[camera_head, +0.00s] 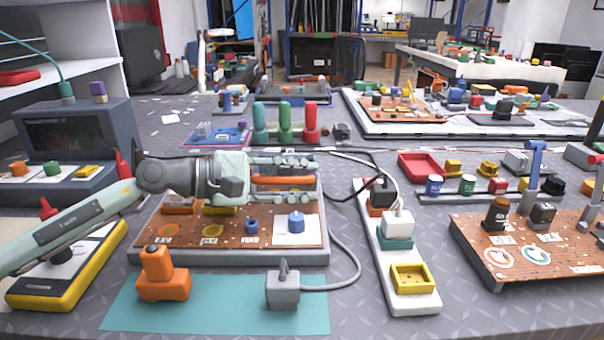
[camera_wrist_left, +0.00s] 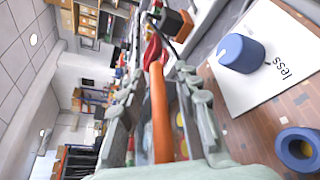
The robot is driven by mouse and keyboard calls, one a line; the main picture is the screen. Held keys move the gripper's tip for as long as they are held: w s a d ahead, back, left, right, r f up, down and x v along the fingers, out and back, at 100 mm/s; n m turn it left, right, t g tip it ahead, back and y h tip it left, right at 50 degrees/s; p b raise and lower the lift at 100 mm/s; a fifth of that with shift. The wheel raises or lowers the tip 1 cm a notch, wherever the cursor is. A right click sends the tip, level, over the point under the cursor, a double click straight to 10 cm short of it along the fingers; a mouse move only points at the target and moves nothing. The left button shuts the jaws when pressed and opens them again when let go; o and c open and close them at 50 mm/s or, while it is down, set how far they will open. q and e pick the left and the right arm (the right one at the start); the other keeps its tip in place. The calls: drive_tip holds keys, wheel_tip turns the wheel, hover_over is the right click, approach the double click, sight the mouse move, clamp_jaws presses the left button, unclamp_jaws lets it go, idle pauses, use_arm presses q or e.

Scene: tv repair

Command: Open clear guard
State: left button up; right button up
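My left gripper (camera_head: 284,181) reaches in from the left above the wooden board (camera_head: 190,240) at the centre. It is open, with one finger on each side of an orange bar (camera_head: 285,180). In the left wrist view, the orange bar (camera_wrist_left: 160,115) runs lengthwise between the fingers (camera_wrist_left: 160,85), with gaps visible at its sides. I cannot make out the clear guard's panel for certain; the bar may be its handle. My right gripper is not in view.
A blue knob (camera_head: 296,222) stands on a white card on the board, beside a blue ring (camera_head: 251,227). An orange plug (camera_head: 158,272) and a grey plug (camera_head: 283,288) sit on the teal mat (camera_head: 215,315) in front. A white power strip (camera_head: 372,235) lies to the right.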

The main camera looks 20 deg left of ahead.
use_arm(q)
drive_tip(key=shift+d, duration=0.1)
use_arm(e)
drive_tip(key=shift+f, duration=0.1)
use_arm(q)
drive_tip(key=shift+f, duration=0.1)
clamp_jaws()
drive_tip(key=shift+f, duration=0.1)
drive_tip(key=shift+f, duration=0.1)
drive_tip(key=shift+d+r, duration=0.1)
drive_tip(key=shift+r, duration=0.25)
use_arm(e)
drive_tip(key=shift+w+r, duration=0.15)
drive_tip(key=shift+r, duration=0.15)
